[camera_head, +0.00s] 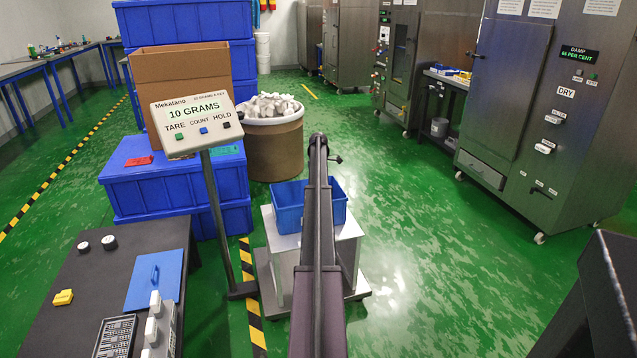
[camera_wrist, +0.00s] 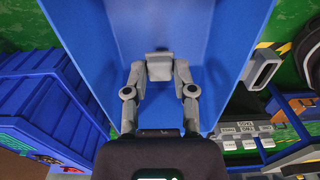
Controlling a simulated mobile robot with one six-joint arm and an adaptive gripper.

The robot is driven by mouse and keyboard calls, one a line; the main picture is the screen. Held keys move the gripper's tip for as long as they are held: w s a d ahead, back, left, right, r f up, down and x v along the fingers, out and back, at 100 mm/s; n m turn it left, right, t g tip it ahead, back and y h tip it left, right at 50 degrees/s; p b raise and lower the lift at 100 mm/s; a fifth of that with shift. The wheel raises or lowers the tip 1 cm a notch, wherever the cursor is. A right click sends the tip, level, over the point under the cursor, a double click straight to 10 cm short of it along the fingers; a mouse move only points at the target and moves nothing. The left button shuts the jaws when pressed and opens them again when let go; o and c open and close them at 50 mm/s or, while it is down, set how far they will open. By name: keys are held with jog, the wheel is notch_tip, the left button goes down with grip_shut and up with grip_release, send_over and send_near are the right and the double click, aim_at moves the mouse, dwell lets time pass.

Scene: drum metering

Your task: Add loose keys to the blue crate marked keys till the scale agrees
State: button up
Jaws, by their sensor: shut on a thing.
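The blue crate (camera_head: 289,208) stands on a pale stand behind my arm; its marking cannot be read. In the wrist view I look down into the crate (camera_wrist: 215,50), whose visible floor looks bare. My gripper (camera_wrist: 159,68) is over the crate, its two fingers closed on a small grey-white key (camera_wrist: 159,66). The gripper is hidden in the head view. The scale display (camera_head: 196,109) reads 10 GRAMS, with TARE, COUNT and HOLD buttons. A brown drum (camera_head: 275,150) behind the crate is heaped with pale loose pieces (camera_head: 272,105) that look like keys.
Stacked blue lidded crates (camera_head: 180,188) and an open cardboard box (camera_head: 180,65) stand left of the drum. Steel cabinets (camera_head: 550,120) line the right. Green floor is clear between.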

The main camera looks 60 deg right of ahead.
jog(key=shift+f+b, duration=4.95)
jog(key=shift+f, duration=0.1)
jog(key=shift+f+b, duration=0.95)
jog(key=o, duration=0.8)
jog(key=shift+r, duration=0.1)
